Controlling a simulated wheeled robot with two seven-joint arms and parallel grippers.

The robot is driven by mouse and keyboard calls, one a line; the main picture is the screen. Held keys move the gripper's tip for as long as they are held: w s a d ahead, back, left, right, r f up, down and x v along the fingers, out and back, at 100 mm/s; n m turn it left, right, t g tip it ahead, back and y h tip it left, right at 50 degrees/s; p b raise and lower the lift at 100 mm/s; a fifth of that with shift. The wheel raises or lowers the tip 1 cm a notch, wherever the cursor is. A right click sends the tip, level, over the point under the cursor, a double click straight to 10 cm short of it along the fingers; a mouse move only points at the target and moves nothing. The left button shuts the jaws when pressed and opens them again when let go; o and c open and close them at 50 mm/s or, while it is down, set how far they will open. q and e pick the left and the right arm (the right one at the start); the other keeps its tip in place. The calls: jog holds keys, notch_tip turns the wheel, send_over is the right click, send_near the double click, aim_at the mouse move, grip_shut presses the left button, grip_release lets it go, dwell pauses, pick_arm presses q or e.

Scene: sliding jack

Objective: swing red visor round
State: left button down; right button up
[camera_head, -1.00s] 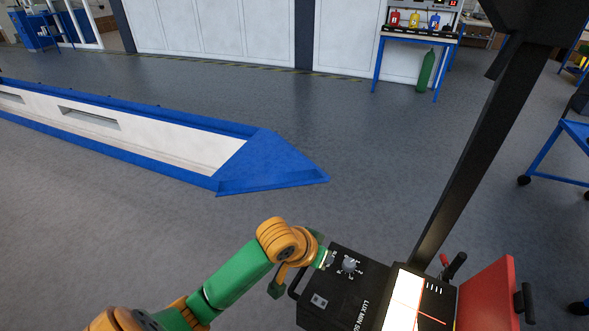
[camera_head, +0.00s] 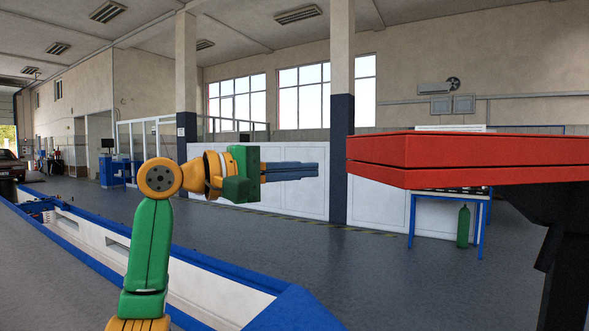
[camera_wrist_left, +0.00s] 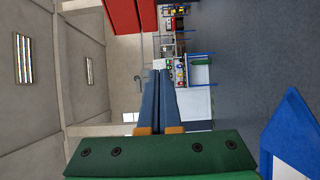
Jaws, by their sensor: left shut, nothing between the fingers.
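The red visor (camera_head: 460,156) is a wide flat slab at the right of the head view. It sits on a black post (camera_head: 568,270), with a dark bracket under it. It also shows at the top of the left wrist view (camera_wrist_left: 128,14). My left gripper (camera_head: 316,171) has green and orange housing and long blue fingers. The fingers are shut and empty, pointing right at the visor's left end, with a small gap in the picture between them. In the left wrist view the closed fingers (camera_wrist_left: 158,72) point away from the camera. My right gripper is not in view.
A long blue and white lift platform (camera_head: 200,290) runs along the floor at lower left. A blue-legged workbench (camera_head: 450,196) with a green cylinder (camera_head: 463,226) stands behind the visor. A pillar (camera_head: 341,100) and a low white wall are farther back. Floor between is clear.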

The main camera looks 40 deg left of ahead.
pick_arm(q)
jog(key=d, duration=0.1)
jog(key=w+d, duration=0.1)
jog(key=d, duration=0.1)
jog(key=w+d+p, duration=0.1)
jog(key=d, duration=0.1)
jog(key=shift+w, duration=0.25)
jog(key=shift+w, duration=0.1)
jog(key=shift+a, duration=0.1)
